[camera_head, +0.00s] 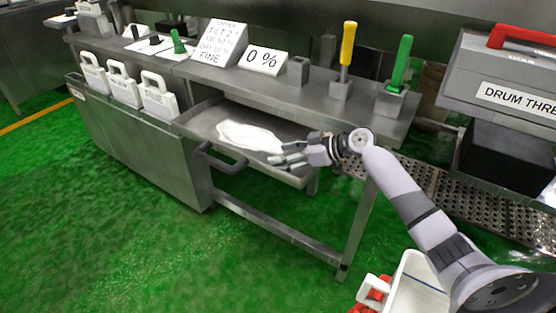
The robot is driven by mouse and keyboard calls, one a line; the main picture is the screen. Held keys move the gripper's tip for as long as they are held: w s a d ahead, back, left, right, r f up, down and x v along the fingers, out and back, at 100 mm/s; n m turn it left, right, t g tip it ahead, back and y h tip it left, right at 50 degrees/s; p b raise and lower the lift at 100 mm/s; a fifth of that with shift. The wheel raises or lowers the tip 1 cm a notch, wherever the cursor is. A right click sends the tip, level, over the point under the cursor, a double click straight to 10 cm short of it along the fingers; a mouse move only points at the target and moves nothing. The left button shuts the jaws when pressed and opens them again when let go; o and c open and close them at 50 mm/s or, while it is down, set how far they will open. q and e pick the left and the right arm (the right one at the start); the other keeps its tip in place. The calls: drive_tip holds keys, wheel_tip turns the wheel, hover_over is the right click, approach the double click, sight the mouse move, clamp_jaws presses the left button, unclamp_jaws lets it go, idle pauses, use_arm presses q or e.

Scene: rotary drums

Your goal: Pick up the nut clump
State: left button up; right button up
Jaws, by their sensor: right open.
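No nut clump can be made out for sure. A pale, flat white mass (246,137) lies in the open metal drawer tray (203,121) under the counter. Its right end is close to my right gripper (283,158), which is open with its fingers pointing left over the tray's right part. I cannot tell whether the fingers touch the mass, and I see nothing between them. The gripper may hide part of the tray behind it. My left gripper does not show.
The tray's front handle (222,162) sticks out. Above are a "0 %" sign (263,60), and yellow (347,45) and green (402,62) handles in blocks. A drum box (505,75) stands right; a white bin (415,285) is below.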

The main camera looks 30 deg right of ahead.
drive_tip(key=shift+w+a+f, duration=0.15)
drive_tip(key=shift+w+a, duration=0.05)
drive_tip(key=shift+w, duration=0.05)
drive_tip(key=c, duration=1)
